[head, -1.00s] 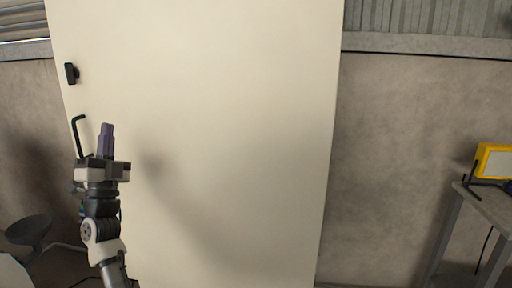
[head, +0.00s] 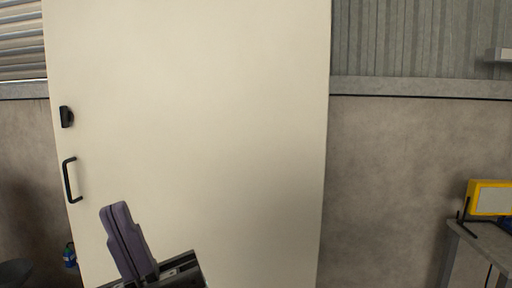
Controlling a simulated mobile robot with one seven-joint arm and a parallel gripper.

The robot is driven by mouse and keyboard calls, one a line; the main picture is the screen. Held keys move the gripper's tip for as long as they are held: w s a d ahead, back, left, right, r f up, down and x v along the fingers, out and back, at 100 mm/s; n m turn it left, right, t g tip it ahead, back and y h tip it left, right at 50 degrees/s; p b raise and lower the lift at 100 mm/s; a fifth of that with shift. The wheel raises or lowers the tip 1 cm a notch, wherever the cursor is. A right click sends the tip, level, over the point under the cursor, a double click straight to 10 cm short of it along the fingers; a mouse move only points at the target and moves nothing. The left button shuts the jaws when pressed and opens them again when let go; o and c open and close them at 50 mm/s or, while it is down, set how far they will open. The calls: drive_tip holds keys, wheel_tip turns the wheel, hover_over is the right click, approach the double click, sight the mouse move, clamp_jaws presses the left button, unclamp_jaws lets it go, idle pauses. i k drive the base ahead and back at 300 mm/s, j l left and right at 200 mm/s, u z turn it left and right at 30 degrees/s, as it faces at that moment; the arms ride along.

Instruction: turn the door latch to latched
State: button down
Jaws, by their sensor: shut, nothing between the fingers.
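The door (head: 220,120) is a tall cream panel filling the middle of the head view. A small black latch (head: 66,117) sits near its left edge. A black bar handle (head: 71,180) is below the latch. My gripper (head: 114,208) is at the lower left of the view, its purple-grey fingers pressed together and empty. The fingers point up and slightly left. They appear right of and below the handle, apart from both the handle and the latch in the picture. The exact angle of the latch is too small to tell.
A grey wall (head: 390,170) flanks the door. At the right, a yellow work lamp (head: 488,198) stands on a grey table (head: 485,242). A small blue-green object (head: 70,256) shows by the door's lower left edge. A dark seat (head: 14,272) is at the lower left.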

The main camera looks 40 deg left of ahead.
sight(66, 116)
drive_tip(key=k+u, duration=0.15)
drive_tip(key=u, duration=1.75)
